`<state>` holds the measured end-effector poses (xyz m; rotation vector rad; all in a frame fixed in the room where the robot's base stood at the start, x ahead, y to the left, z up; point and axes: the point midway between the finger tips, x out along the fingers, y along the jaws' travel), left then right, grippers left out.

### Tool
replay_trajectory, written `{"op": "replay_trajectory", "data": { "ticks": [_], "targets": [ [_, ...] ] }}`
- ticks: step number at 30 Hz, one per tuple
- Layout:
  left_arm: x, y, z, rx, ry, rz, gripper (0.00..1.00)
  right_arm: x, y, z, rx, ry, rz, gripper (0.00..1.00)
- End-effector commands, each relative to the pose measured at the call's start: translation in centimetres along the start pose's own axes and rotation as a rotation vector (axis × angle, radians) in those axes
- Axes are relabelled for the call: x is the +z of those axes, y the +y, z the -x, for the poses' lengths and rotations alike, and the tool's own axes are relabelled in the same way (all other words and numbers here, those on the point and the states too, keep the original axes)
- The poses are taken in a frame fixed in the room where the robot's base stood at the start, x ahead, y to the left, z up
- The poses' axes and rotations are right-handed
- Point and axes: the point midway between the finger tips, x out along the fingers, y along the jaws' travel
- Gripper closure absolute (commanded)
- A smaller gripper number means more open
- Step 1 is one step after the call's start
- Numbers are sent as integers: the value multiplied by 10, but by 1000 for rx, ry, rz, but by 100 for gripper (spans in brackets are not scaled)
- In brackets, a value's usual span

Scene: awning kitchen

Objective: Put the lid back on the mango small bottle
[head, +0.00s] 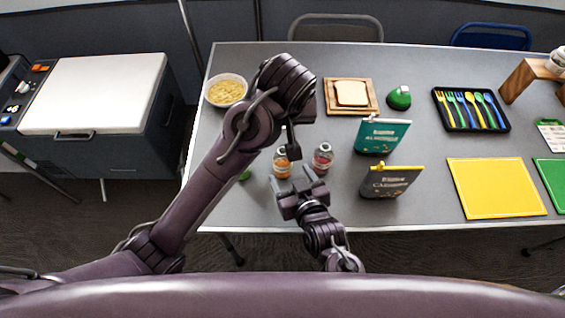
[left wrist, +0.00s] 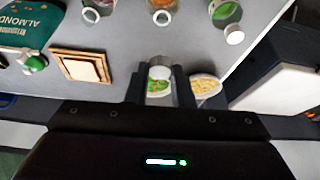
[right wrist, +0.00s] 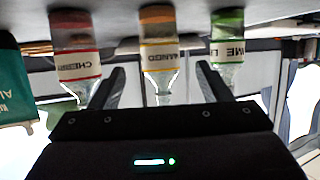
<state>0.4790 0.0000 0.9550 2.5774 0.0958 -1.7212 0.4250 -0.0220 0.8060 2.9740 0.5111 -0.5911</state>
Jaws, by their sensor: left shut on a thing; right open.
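The mango bottle (head: 281,167) stands upright near the table's front edge, with orange contents and an open-looking mouth. It also shows in the left wrist view (left wrist: 162,10). In the right wrist view the mango bottle (right wrist: 159,52) shows between the fingers of my right gripper (right wrist: 162,88). That gripper is open, low and just in front of the bottle; I see no contact. My left gripper (head: 291,146) is above and close behind the bottle in the head view. In the left wrist view it is shut on a small grey-white lid (left wrist: 160,61).
A capped red cherry bottle (head: 322,158) stands just right of mango. A lime bottle (right wrist: 228,50) stands on the other side, mostly hidden by my left arm in the head view. Almond (head: 382,136) and another carton (head: 390,181) stand to the right. A pasta bowl (head: 226,91) is behind.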

Motion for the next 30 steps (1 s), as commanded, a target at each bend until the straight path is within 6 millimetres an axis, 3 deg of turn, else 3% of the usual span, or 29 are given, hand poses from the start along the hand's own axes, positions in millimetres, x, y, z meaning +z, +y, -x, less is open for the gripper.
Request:
{"op": "replay_trajectory", "data": {
  "ticks": [3, 10, 24, 30],
  "targets": [
    [0, 0, 0, 0, 0, 0, 100, -1, 0, -25, 1, 2, -1, 29],
    [0, 0, 0, 0, 0, 0, 100, -1, 0, -56, 0, 1, 0, 29],
    [0, 0, 0, 0, 0, 0, 100, 0, 0, -66, 0, 0, 0, 29],
    [0, 0, 0, 0, 0, 0, 100, 0, 0, -66, 0, 0, 0, 55]
  ]
}}
